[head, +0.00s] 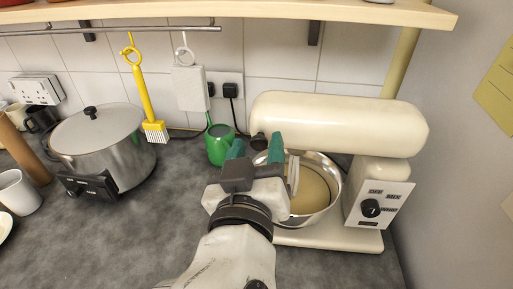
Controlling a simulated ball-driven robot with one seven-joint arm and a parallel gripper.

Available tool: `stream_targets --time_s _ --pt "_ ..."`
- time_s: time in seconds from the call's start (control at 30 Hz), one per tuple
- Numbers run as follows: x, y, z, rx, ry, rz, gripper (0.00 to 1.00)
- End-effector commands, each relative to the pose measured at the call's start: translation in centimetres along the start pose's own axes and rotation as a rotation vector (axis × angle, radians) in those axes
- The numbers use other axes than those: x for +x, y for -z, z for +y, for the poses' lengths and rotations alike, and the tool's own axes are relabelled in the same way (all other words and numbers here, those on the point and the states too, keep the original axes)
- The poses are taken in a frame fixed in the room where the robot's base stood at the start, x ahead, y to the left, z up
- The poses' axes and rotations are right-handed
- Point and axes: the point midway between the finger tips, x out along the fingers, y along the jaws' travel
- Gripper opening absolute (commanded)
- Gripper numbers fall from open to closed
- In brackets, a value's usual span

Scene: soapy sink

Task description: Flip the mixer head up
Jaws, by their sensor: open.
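The cream stand mixer (375,195) stands at the right of the grey counter. Its rounded head (340,122) lies level over the metal bowl (325,205), with the whisk (293,175) down in the bowl. A dark knob (258,141) sits at the head's left end. A control panel (380,203) with a black dial faces me. My gripper (256,150) is open, its green-tipped fingers pointing away from me near the head's left end, in front of the bowl's left side. I cannot tell whether a finger touches the head. My gripper hides part of the bowl.
A green mug or can (219,145) stands just left of my gripper. A steel pot or cooker (98,148) stands further left, beside a white mug (18,192). A yellow brush (146,95) hangs from the rail. A wooden shelf (240,11) runs above.

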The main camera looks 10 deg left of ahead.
Motion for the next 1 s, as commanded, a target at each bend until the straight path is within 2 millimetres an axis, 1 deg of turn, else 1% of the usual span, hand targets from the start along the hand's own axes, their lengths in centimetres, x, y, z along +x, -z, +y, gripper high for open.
stream_targets --time_s 0.07,0.63,1.0 --pt "-0.01 0.00 0.01 0.000 0.000 0.000 0.54" --pt "-0.04 0.00 0.00 0.000 0.000 0.000 0.00" --pt "0.00 0.05 0.01 0.002 0.000 0.000 0.00"
